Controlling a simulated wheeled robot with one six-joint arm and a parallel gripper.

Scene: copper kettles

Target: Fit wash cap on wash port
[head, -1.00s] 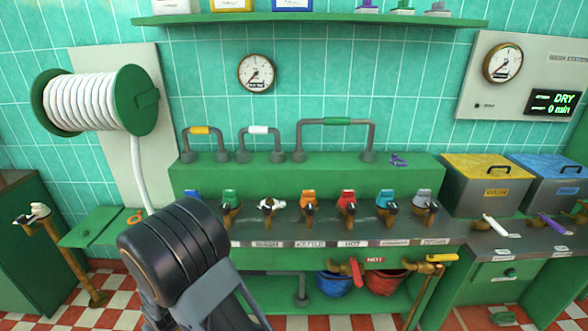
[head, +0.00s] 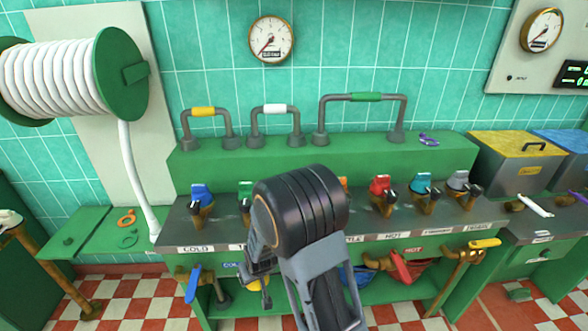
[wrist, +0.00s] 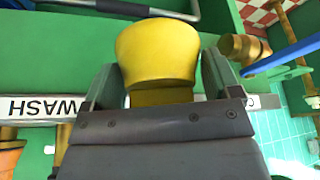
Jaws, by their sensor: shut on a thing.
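My gripper (wrist: 160,85) is shut on a yellow cap (wrist: 158,50), which flares to a wide end beyond the fingers in the wrist view. In the head view the cap (head: 256,284) shows only in part, low beside my arm, in front of the green bench. The WASH label (wrist: 48,107) lies to the left of the cap in the wrist view. My arm hides the bench's middle in the head view, and I cannot make out the wash port in either view.
A brass outlet with a blue lever (head: 193,284) sticks out at the bench's left. A red-levered outlet (head: 402,267) and a yellow-levered one (head: 484,243) stand at its right. Several coloured taps (head: 381,190) line the counter. A hose reel (head: 65,80) hangs at upper left.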

